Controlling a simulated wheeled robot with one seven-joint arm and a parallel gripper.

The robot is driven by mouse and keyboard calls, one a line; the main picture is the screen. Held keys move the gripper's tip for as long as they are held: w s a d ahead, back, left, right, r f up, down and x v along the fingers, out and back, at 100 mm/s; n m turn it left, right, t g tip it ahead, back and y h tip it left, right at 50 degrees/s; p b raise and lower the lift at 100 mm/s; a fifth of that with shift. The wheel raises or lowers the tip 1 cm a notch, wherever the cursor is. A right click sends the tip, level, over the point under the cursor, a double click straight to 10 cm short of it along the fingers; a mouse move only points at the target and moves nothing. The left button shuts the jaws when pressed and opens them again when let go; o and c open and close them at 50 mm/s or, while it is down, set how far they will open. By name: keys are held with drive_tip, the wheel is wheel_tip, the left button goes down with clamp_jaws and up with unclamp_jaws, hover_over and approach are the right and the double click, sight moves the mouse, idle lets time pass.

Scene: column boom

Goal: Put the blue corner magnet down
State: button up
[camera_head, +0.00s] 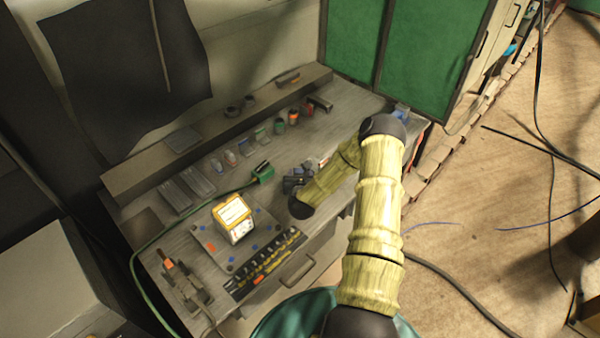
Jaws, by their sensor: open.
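A flat grey plate (208,238) lies on the workbench with several small blue pieces on it, one of them a blue piece (231,268) near its front left corner. I cannot tell which of these is the blue corner magnet. An orange and white box-shaped device (233,218) with a lit face stands on the plate. My gripper (290,184) is open, above the bench to the right of the plate and apart from it. Its fingers are small and dark here, and I see no blue piece between them.
A dark strip with a row of small tools (265,265) lies along the plate's front right side. A green connector with a cable (262,172) lies behind the plate. Pliers-like tools (185,282) lie at the front left.

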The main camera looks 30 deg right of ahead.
sight(300, 170)
drive_tip(key=shift+w+d+f, duration=0.25)
drive_tip(key=shift+w+d, duration=0.05)
drive_tip(key=shift+w, duration=0.2)
drive_tip(key=c, duration=0.9)
drive_tip(key=shift+c, duration=0.2)
drive_tip(key=shift+r, duration=0.15)
wheel_tip(300, 170, up, 9)
drive_tip(key=shift+r+b, duration=0.1)
drive_tip(key=shift+b, duration=1.05)
drive_tip(key=shift+r, duration=0.3)
